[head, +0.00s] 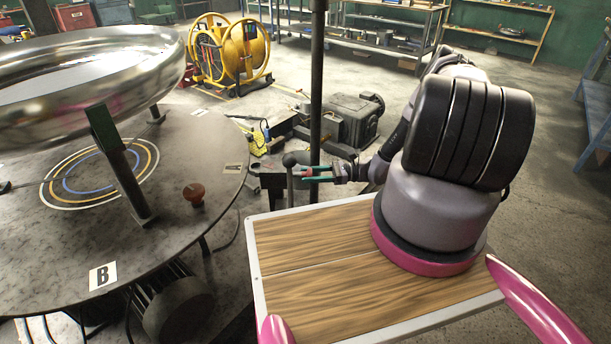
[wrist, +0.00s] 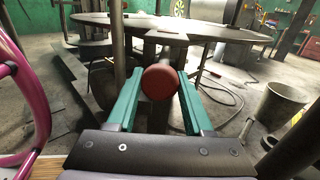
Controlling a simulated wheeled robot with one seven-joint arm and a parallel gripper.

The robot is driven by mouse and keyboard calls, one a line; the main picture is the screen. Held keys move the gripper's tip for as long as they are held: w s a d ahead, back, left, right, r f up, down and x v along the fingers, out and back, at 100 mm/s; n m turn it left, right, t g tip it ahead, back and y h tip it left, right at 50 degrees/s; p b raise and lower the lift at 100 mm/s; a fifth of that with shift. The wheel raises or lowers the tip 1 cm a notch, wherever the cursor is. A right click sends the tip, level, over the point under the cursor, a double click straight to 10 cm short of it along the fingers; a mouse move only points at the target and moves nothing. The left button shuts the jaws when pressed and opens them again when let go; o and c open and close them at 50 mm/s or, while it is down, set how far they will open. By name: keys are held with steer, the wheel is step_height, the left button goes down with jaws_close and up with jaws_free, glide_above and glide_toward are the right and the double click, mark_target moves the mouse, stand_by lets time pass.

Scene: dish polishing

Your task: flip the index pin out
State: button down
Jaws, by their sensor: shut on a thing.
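A round red knob (wrist: 160,83), which looks like the handle of the index pin, sits between the green fingers of my gripper (wrist: 158,97) in the wrist view. The fingers are shut on it from both sides. In the head view my gripper (head: 312,174) is small, reaching left beside the dark post, and a bit of red shows between its fingers. The far end of the pin is hidden behind the knob. The round table (head: 60,235) with the letter B label stands left of my gripper, with a polished metal dish (head: 90,75) above it.
A second red-brown knob (head: 194,193) stands on the round table. A dark vertical post (head: 317,90) rises close to my gripper. A motor (head: 352,118) lies on the floor behind. A grey bucket (wrist: 277,108) stands at the right in the wrist view.

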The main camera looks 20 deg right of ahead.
steer(key=shift+d, duration=0.2)
steer(key=shift+c, duration=1.6)
jaws_free()
steer(key=shift+d, duration=0.1)
steer(key=s+d, duration=0.1)
steer(key=d, duration=0.9)
steer(key=shift+s+d, duration=0.3)
steer(key=shift+s, duration=0.1)
